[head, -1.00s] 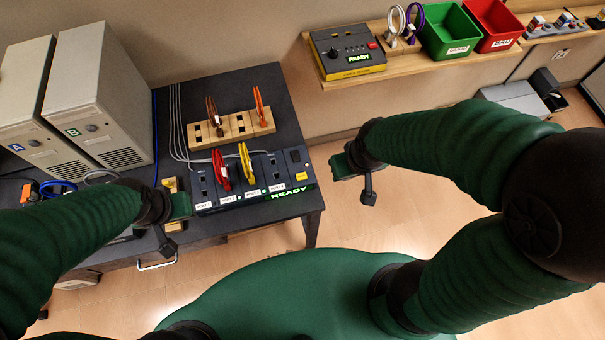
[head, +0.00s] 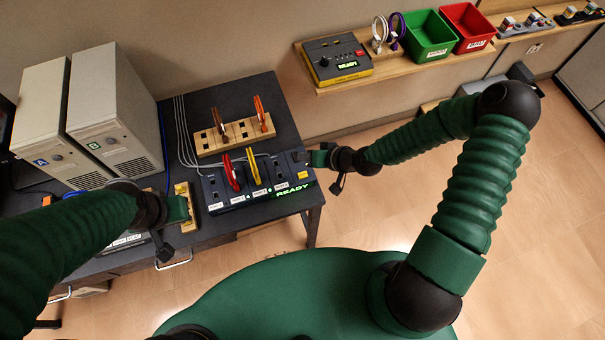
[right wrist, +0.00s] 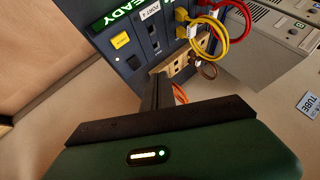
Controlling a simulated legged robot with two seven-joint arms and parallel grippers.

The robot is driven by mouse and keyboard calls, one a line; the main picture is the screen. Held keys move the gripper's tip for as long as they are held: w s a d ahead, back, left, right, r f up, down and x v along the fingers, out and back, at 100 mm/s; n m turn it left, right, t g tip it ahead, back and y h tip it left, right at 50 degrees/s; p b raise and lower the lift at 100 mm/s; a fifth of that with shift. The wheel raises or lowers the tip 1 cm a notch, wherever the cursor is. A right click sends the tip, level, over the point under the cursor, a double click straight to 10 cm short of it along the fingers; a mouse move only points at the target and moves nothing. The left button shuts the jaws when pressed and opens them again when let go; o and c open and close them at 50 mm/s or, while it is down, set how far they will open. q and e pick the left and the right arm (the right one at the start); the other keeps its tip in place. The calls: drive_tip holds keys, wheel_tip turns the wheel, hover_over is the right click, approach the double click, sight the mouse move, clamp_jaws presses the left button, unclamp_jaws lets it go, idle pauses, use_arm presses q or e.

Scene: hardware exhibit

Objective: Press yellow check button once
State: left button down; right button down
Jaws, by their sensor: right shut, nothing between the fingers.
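The yellow button (head: 303,175) is at the right end of the dark port panel (head: 231,204), above its green READY display (head: 292,191). It also shows in the right wrist view (right wrist: 121,40), with nothing over it. My right gripper (head: 310,156) is shut and empty beside the panel's back right corner, near the button but apart from it. In the right wrist view its closed fingers (right wrist: 157,92) show below and right of the button. My left gripper (head: 186,213) is left of the panel; its fingers are too unclear to judge.
Red (head: 230,172) and yellow (head: 253,167) cables stand in the panel's ports. A wooden rack (head: 210,142) with brown and orange cables is behind. Two computer towers (head: 115,110) stand left. A wall shelf (head: 385,69) holds another READY device (head: 333,60) and bins.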

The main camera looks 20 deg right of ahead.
drive_tip(key=shift+w+f, duration=0.15)
drive_tip(key=shift+f, duration=0.05)
drive_tip(key=b, duration=0.7)
hover_over(305, 177)
wheel_tip(305, 177, down, 8)
drive_tip(key=shift+w+d+r, duration=0.1)
drive_tip(key=shift+w+d, duration=0.05)
drive_tip(key=shift+f+b, duration=0.3)
drive_tip(key=shift+f, duration=0.15)
drive_tip(key=shift+f, duration=0.1)
idle(1.0)
drive_tip(key=shift+f, duration=0.2)
drive_tip(key=shift+f+b, duration=0.45)
drive_tip(key=shift+b, duration=0.05)
idle(0.5)
idle(0.3)
drive_tip(key=shift+r+p, duration=0.75)
drive_tip(key=shift+r, duration=0.1)
